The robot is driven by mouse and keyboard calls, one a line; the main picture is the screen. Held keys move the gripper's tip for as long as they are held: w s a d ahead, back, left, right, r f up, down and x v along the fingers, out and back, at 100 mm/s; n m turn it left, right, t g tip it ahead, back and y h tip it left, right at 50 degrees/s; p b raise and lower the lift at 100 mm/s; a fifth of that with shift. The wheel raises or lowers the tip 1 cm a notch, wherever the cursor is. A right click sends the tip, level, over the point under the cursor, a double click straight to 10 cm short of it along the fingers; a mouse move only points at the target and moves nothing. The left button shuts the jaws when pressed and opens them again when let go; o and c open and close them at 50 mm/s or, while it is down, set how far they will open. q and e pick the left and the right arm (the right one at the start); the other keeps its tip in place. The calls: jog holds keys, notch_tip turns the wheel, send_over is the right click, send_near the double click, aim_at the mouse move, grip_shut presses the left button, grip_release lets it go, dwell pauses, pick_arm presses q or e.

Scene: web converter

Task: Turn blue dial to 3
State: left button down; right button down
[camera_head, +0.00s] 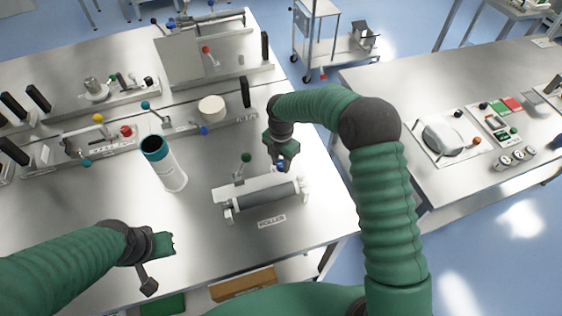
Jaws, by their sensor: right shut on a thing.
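The blue dial (281,165) sits at the right end of the roller unit (262,196), and only a small blue part of it shows. My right gripper (281,161) reaches down over the dial and is shut on it. Its fingers hide most of the dial, so no number or pointer can be read. My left gripper (163,266) is at the lower left, apart from the roller unit. Its fingers are spread and empty.
A green-knobbed lever (245,158) stands at the unit's back left. A white cylinder with a teal top (163,163) stands further left. Several knobbed fixtures line the back of the steel table (200,223). A second table (425,184) is at the right, across a gap.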

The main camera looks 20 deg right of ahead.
jog(key=shift+r, duration=0.1)
jog(key=m, duration=0.5)
jog(key=shift+w+p, duration=0.15)
jog(key=shift+p, duration=0.25)
jog(key=m, duration=1.2)
jog(key=shift+w+r+m+p, duration=0.1)
jog(key=shift+m+p, duration=0.2)
jog(key=shift+m, duration=0.1)
jog(key=m, duration=0.5)
jog(key=shift+m, duration=0.3)
jog(key=shift+w, duration=0.1)
jog(key=c, duration=1.4)
grip_release()
jog(key=shift+c, duration=0.2)
jog(key=o, duration=0.4)
